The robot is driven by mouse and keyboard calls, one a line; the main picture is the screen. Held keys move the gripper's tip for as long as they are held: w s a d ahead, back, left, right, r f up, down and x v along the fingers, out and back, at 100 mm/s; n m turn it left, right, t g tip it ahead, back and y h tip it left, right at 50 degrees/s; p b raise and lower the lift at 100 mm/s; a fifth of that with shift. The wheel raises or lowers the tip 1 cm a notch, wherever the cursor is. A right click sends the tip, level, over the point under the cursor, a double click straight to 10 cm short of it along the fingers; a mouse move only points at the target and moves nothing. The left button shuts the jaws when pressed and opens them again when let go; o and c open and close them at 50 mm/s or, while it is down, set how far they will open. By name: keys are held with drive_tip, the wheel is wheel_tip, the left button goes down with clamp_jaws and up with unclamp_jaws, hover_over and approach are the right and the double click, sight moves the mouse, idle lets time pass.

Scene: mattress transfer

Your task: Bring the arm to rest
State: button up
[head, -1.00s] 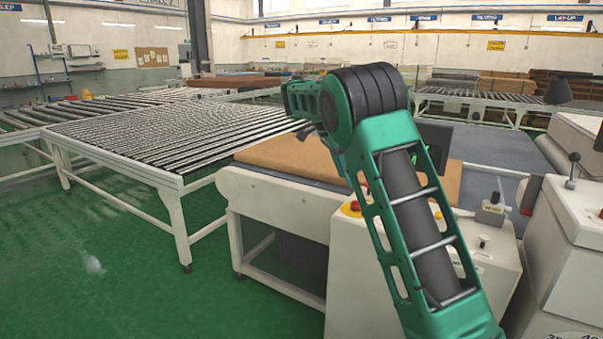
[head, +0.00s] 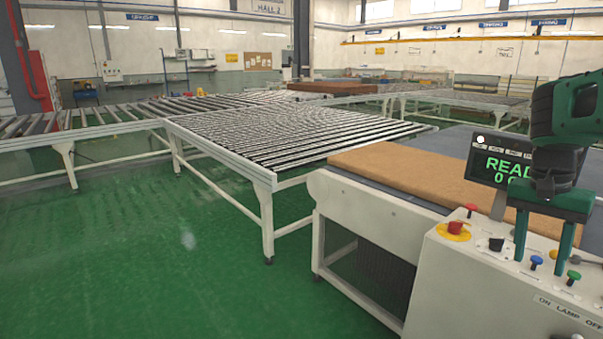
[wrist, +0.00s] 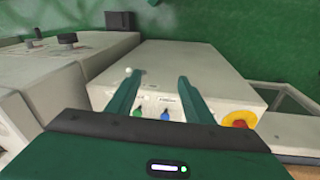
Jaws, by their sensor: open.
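My gripper (head: 545,240) is at the right of the head view, green, pointing down with its two fingers spread over the control panel (head: 490,285). In the wrist view my gripper (wrist: 160,100) shows its two fingers apart, with nothing between them but the panel top (wrist: 185,65) and its buttons beyond. I cannot tell whether the fingertips touch the panel. A brown mattress-like slab (head: 420,182) lies on the machine bed left of the gripper.
The panel carries a red emergency button (head: 455,229), a blue button (head: 536,262) and a green button (head: 573,277). A screen (head: 497,168) stands behind it. A roller table (head: 270,180) stands left. The green floor (head: 130,260) at front left is clear.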

drive_tip(key=s+a+f+n+y, duration=0.1)
drive_tip(key=s+a+f, duration=0.3)
drive_tip(key=s, duration=0.5)
drive_tip(key=s+a+f+n+y, duration=0.1)
drive_tip(key=s+a+f+n, duration=0.3)
drive_tip(key=s, duration=0.4)
drive_tip(key=shift+s+a+t, duration=0.15)
drive_tip(key=shift+s+t, duration=0.25)
